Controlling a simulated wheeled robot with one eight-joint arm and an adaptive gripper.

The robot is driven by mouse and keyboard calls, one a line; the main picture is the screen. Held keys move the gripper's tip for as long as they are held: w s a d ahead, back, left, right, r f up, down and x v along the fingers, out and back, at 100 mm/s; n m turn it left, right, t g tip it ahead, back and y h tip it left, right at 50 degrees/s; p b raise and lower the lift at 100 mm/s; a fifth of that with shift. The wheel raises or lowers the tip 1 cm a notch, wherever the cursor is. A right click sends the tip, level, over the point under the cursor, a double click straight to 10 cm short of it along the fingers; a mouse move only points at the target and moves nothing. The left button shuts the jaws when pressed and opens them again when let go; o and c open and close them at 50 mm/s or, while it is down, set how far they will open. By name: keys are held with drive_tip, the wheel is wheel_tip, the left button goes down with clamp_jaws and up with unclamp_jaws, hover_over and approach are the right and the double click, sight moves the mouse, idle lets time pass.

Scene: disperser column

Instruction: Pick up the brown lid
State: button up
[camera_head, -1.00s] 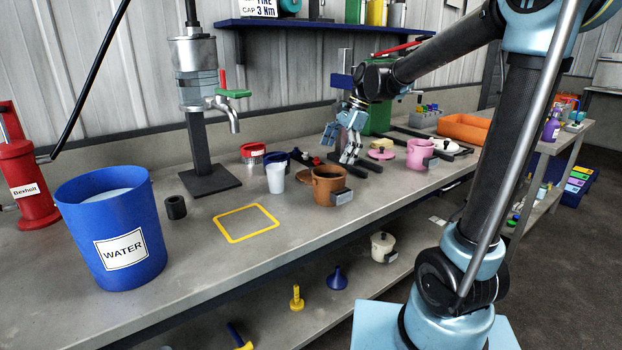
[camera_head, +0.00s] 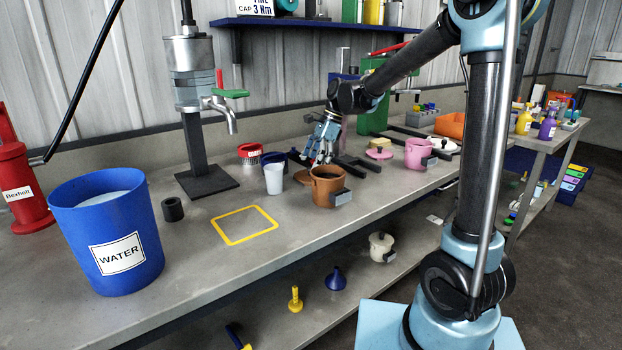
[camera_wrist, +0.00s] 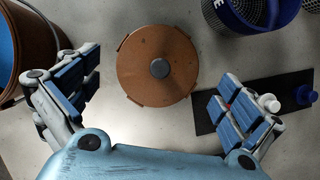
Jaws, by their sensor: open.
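The brown lid (camera_wrist: 135,65) lies flat on the bench, a round disc with a grey knob (camera_wrist: 159,68) at its centre. In the head view the lid (camera_head: 303,176) shows only partly, behind the brown pot (camera_head: 326,187). My gripper (camera_wrist: 157,96) is open and empty, with its fingers spread to the left and right of the lid, seen from above. In the head view my gripper (camera_head: 322,155) is just behind the brown pot and above the bench. In the wrist view the brown pot (camera_wrist: 32,38) is at the upper left, next to the left finger.
A dark mat (camera_wrist: 270,88) with small bottles lies under the right finger. A dark blue container (camera_wrist: 250,12) is beyond it. A pink pot (camera_head: 418,153) stands to the right. The yellow-outlined square (camera_head: 245,224) is empty.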

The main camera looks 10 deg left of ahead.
sight(310, 168)
drive_tip(key=shift+x, duration=1.6)
drive_tip(key=shift+r, duration=0.1)
drive_tip(key=c, duration=0.7)
drive_tip(key=shift+c, duration=0.2)
drive_tip(key=shift+r, duration=0.15)
